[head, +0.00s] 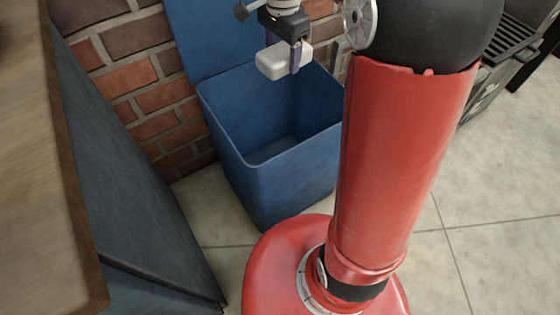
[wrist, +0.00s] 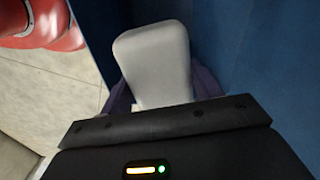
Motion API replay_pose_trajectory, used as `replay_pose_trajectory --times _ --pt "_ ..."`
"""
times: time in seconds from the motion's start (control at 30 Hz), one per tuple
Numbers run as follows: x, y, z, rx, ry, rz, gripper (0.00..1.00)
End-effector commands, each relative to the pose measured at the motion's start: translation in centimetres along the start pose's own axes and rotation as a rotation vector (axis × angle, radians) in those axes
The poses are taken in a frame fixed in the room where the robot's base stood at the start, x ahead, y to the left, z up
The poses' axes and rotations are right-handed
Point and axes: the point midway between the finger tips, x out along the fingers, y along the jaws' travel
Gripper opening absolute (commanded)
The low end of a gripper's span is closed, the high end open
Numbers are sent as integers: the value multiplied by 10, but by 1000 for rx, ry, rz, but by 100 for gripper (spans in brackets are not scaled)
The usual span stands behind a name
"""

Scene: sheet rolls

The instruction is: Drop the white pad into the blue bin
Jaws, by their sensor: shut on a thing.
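The white pad (head: 280,61) is a rounded white block held in my gripper (head: 298,58). In the head view it is over the open top of the blue bin (head: 250,180), toward the bin's back side. The blue bin stands on the floor against the brick wall, and the part of its inside that shows looks empty. In the wrist view the white pad (wrist: 155,62) sticks out between the purple fingers, which are partly hidden behind it. My gripper is shut on the pad.
A raised blue lid or panel (head: 205,35) stands behind the bin. A wooden counter (head: 50,200) with a dark blue side is at the left. The brick wall (head: 130,85) is behind. Tiled floor (head: 480,240) is open at the right.

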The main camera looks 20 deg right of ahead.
Motion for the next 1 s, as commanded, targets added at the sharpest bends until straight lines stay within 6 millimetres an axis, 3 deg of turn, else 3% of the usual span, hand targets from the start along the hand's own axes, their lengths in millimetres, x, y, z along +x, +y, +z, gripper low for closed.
replay_pose_trajectory --times 0.17,0.6,0.93,0.97,1.0 --pt "10 1 1 16 -1 1 42" --pt "57 1 0 14 0 0 42" --pt "58 1 0 13 0 0 42" --pt "58 1 0 13 0 0 67" --pt "58 1 0 13 0 0 72"
